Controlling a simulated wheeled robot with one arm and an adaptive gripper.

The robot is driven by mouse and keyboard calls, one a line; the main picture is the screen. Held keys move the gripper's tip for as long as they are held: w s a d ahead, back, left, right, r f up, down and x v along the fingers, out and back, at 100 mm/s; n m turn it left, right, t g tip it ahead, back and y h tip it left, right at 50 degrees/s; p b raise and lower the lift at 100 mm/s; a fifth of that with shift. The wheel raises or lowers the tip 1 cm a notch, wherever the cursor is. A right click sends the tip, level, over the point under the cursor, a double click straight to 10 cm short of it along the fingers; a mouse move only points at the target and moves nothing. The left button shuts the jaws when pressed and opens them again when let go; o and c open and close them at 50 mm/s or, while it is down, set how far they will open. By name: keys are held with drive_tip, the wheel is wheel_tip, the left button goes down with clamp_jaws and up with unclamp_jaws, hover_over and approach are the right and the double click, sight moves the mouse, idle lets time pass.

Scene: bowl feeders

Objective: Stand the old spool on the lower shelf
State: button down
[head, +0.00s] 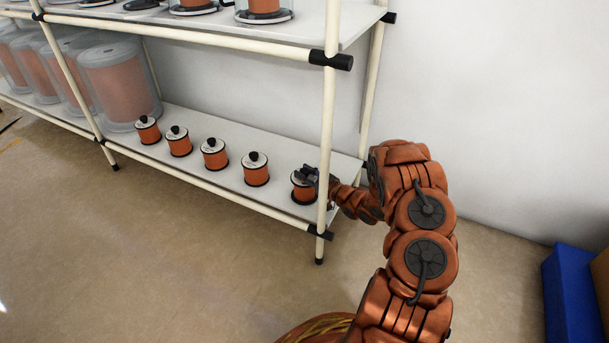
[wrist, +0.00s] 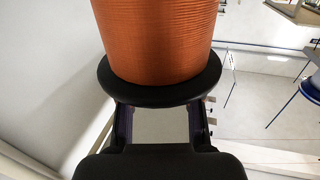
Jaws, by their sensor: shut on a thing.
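The spool in my grasp (head: 304,191), wound with orange wire between dark flanges, is upright at the right end of the lower shelf (head: 225,135). Whether its base touches the shelf or hangs just above it, I cannot tell. My gripper (head: 311,174) is at its top, shut on it, partly behind the white front post. In the wrist view the orange winding (wrist: 155,40) and a black flange fill the upper middle. The gripper's fingers (wrist: 160,118) reach to that flange; their contact points are hidden.
Several similar orange spools with black knobs (head: 256,169) stand in a row to the left. Large clear containers (head: 118,85) stand farther left. The upper shelf (head: 250,32) hangs above, and the front post (head: 328,130) is close to my gripper. A blue box (head: 570,295) is at far right.

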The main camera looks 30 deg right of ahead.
drive_tip(key=c, duration=0.8)
unclamp_jaws()
drive_tip(key=shift+f, duration=0.1)
drive_tip(key=shift+o, duration=0.2)
drive_tip(key=shift+r, duration=0.2)
drive_tip(key=p+v, duration=0.2)
drive_tip(key=v, duration=1)
drive_tip(key=shift+p, duration=0.35)
